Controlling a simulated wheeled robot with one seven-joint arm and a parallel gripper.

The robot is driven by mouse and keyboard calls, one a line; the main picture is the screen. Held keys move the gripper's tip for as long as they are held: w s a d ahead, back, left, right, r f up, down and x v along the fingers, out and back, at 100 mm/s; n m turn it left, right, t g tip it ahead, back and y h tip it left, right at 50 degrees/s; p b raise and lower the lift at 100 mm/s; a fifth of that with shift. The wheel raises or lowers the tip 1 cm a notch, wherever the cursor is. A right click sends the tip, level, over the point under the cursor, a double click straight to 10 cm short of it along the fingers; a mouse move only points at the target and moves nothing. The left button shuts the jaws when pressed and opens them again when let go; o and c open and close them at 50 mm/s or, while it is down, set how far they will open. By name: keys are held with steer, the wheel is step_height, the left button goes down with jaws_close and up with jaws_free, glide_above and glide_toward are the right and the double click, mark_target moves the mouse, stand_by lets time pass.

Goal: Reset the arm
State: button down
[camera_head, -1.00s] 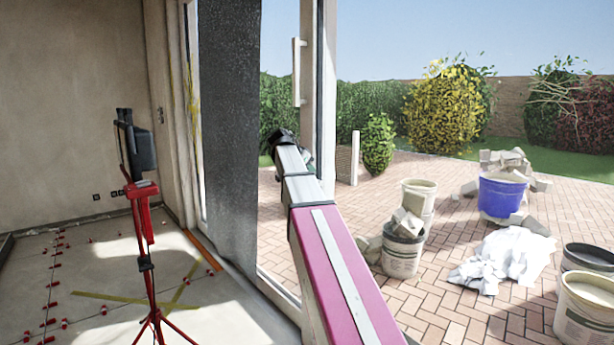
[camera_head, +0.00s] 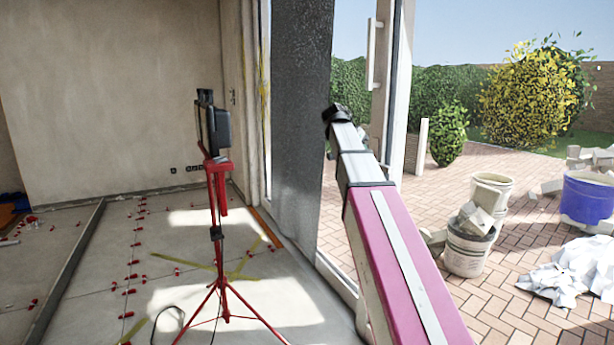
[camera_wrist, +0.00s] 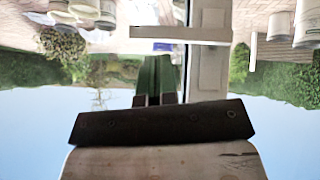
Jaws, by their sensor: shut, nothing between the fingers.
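My arm, magenta and white, reaches up and away through the middle of the head view, in front of the glass door and the brick terrace. A dark joint shows at its far end; my gripper cannot be made out there. In the wrist view, where the scene is upside down, my gripper (camera_wrist: 159,64) shows as two narrow greenish fingers close together beyond a dark bar. It is shut and empty, with open air and hedge behind it.
A red tripod (camera_head: 219,235) with a black lamp stands left of my arm on the tile floor. A dark curtain (camera_head: 300,140) hangs close behind my arm. A door frame (camera_head: 398,90), buckets (camera_head: 470,247) and a blue tub (camera_head: 587,198) are to the right.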

steer(key=s+a+f+n+y, duration=0.1)
steer(key=s+f+n, duration=0.15)
steer(key=f, duration=0.75)
steer(key=s+a+f+n+g+y, duration=0.1)
steer(key=s+f+n+y, duration=0.15)
steer(key=f, duration=0.75)
steer(key=s+a+f+n+y, duration=0.1)
steer(key=s+a+f+n, duration=0.15)
steer(key=f, duration=0.75)
steer(key=s+a+f+n+g+y, duration=0.1)
steer(key=s+a+f+n, duration=0.1)
steer(key=s+f, duration=0.6)
steer(key=s+a+f+n+y, duration=0.2)
steer(key=s+f, duration=0.7)
steer(key=f, duration=0.2)
steer(key=shift+s+f+g, duration=0.15)
steer(key=shift+f+g, duration=0.25)
steer(key=shift+y, duration=0.25)
